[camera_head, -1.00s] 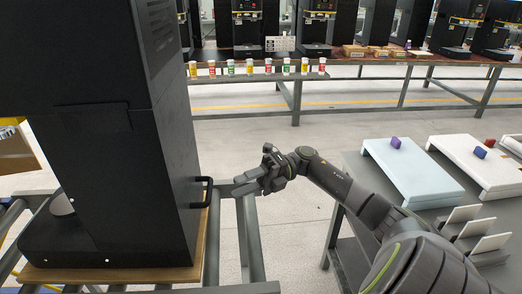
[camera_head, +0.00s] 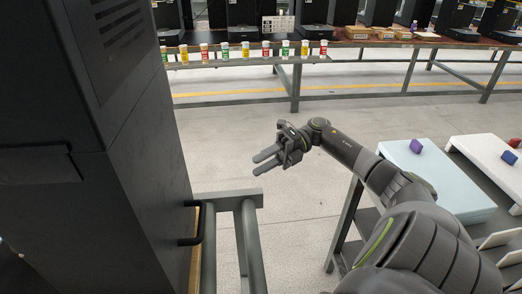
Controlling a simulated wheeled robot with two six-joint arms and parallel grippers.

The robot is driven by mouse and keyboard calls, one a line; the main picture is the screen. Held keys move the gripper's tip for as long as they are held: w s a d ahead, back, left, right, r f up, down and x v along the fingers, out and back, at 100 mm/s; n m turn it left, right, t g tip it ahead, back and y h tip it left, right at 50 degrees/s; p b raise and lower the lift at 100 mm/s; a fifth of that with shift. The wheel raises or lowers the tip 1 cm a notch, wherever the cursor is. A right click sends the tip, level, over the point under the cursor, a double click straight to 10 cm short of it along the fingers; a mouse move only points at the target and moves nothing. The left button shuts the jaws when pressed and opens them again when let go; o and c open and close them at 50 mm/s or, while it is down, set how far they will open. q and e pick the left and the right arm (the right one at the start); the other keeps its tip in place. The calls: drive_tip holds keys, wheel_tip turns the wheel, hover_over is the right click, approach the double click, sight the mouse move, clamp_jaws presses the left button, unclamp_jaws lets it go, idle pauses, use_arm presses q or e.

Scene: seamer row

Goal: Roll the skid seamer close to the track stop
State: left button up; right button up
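The skid seamer is a tall black cabinet (camera_head: 125,130) filling the left of the head view. A strip of its wooden skid (camera_head: 195,262) shows beside the grey rails. A black bar handle (camera_head: 198,228) stands out from its right side. The grey track rails (camera_head: 250,245) end in a grey crossbar (camera_head: 228,197) just beyond the handle; I cannot tell whether this crossbar is the track stop. My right gripper (camera_head: 262,161) is in the air above and right of the crossbar, apart from the handle. Its two fingers are spread and empty. My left gripper is not in view.
A table on the right holds a pale blue tray (camera_head: 440,185) and a white tray (camera_head: 490,160) with small blocks on them. A far shelf (camera_head: 230,61) carries several coloured, white-capped jars. Open concrete floor (camera_head: 220,130) lies between.

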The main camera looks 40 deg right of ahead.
use_arm(q)
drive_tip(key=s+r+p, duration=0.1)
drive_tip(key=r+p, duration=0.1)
drive_tip(key=p, duration=0.1)
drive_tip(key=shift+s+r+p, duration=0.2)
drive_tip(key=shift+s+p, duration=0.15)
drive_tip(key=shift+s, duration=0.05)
use_arm(e)
drive_tip(key=x, duration=1.7)
drive_tip(key=shift+s+a+r, duration=0.15)
drive_tip(key=shift+a, duration=0.3)
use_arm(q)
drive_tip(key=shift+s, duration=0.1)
use_arm(e)
drive_tip(key=shift+c, duration=0.4)
clamp_jaws()
drive_tip(key=shift+o, duration=0.4)
unclamp_jaws()
